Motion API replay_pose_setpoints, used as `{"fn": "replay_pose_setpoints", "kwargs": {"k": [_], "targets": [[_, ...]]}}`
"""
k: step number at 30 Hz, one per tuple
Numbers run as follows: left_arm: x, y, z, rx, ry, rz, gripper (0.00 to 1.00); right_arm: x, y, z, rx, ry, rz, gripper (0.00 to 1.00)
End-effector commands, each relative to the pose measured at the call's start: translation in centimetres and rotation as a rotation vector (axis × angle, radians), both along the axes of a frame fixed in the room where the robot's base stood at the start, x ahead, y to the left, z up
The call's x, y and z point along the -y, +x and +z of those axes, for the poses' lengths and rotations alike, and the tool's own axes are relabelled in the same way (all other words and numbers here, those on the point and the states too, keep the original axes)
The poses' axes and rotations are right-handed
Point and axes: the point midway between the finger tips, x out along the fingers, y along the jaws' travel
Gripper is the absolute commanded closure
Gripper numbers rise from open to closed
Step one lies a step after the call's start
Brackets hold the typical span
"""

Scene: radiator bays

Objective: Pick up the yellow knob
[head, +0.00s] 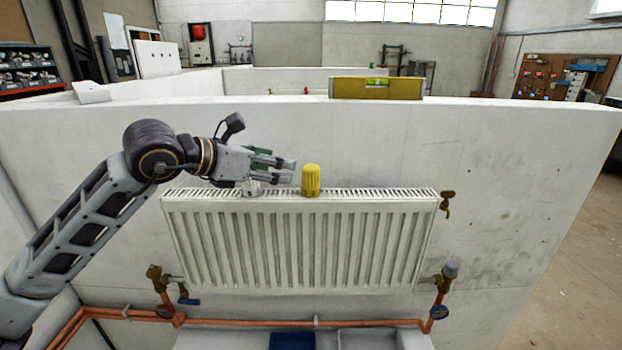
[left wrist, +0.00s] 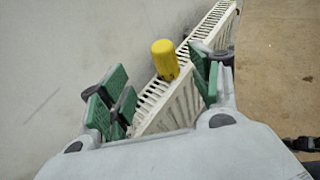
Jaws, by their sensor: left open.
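The yellow knob (head: 311,180) stands upright on the top grille of the white radiator (head: 300,240), a little right of its middle-left part. It also shows in the left wrist view (left wrist: 164,59), ahead of my fingers. My left gripper (head: 290,172) is just left of the knob, above the radiator top, pointing right. Its green-padded fingers (left wrist: 160,95) are open, with nothing between them; the knob is beyond the tips. A white knob (head: 251,187) stands on the grille below my left gripper, partly hidden by it. My right gripper is not in view.
A white wall stands close behind the radiator, with a yellow spirit level (head: 376,88) on its top edge. Copper pipes (head: 250,321) and valves run below. A blue bin (head: 292,341) and grey trays lie at the bottom. The radiator top right of the knob is clear.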

Motion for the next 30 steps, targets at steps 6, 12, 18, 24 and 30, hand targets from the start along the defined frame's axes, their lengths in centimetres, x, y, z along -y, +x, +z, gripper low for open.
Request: {"fn": "replay_pose_setpoints", "kwargs": {"k": [6, 12, 18, 24, 30], "targets": [[1.7, 1.6, -0.9, -0.003, 0.0, -0.001, 0.37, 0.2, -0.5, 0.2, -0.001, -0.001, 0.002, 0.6], [3.3, 3.1, -1.8, -0.001, -0.001, -0.001, 0.37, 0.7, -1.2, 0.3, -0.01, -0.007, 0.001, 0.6], [4.2, 4.0, -2.4, -0.001, 0.0, -0.001, 0.37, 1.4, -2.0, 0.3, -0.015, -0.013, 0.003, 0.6], [4.3, 4.2, -2.5, -0.001, 0.001, 0.0, 0.37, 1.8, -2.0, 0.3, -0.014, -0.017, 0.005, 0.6], [4.3, 4.2, -2.5, -0.001, 0.001, 0.0, 0.37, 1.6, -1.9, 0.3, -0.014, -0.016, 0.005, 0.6]]}}
